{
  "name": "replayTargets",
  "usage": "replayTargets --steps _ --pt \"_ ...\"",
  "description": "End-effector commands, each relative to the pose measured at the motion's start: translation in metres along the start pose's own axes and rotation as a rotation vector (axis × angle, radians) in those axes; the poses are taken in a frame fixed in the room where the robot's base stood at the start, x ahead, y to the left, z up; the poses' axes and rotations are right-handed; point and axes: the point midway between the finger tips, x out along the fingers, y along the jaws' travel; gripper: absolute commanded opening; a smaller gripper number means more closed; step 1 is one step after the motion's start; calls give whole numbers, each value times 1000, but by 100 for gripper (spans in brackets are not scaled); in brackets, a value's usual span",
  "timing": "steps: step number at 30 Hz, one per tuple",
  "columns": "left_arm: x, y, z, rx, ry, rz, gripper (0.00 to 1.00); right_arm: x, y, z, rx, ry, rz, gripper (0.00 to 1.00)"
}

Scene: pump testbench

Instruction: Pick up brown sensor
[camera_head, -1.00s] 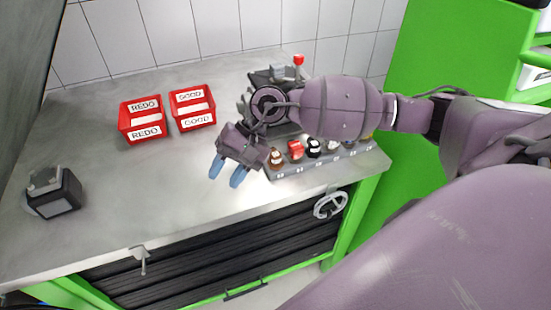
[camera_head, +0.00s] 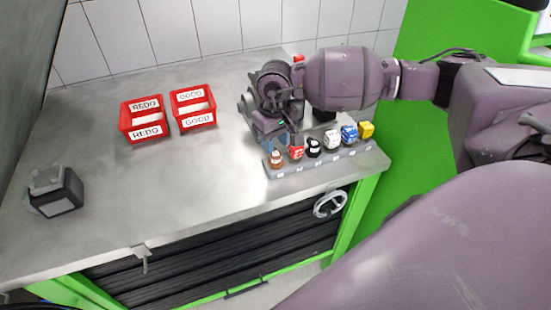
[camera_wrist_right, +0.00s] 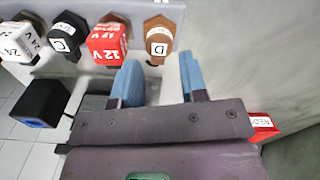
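The brown sensor (camera_head: 276,158) stands at the left end of the grey sensor rack (camera_head: 330,164). In the right wrist view the brown sensor (camera_wrist_right: 158,38) has a white label with a letter D and lies just beyond the fingertips. My right gripper (camera_head: 276,143) is above and just behind it in the head view. In the right wrist view its blue fingers (camera_wrist_right: 160,75) are apart with nothing between them. The fingers are partly hidden behind the wrist in the head view. My left gripper does not show.
Beside it in the rack stand a red sensor (camera_head: 297,152), a black one (camera_head: 314,148), a white one (camera_head: 332,140), a blue one (camera_head: 349,134) and a yellow one (camera_head: 366,130). Red REDO (camera_head: 145,131) and GOOD (camera_head: 198,121) bins stand left. A black device (camera_head: 56,192) sits far left.

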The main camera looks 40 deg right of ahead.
Motion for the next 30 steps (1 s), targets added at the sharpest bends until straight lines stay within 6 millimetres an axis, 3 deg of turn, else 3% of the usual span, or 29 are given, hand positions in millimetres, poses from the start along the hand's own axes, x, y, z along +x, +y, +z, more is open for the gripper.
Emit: replayTargets --steps 12,21,26,30 --pt "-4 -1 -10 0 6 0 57 47 1 -3 1 -1 -2 39" --pt "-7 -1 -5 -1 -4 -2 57 52 1 -3 1 0 -1 39" --pt "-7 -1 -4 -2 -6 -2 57 52 1 -3 1 0 -1 16" --pt "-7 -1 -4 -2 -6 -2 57 51 1 -3 1 0 -1 15"
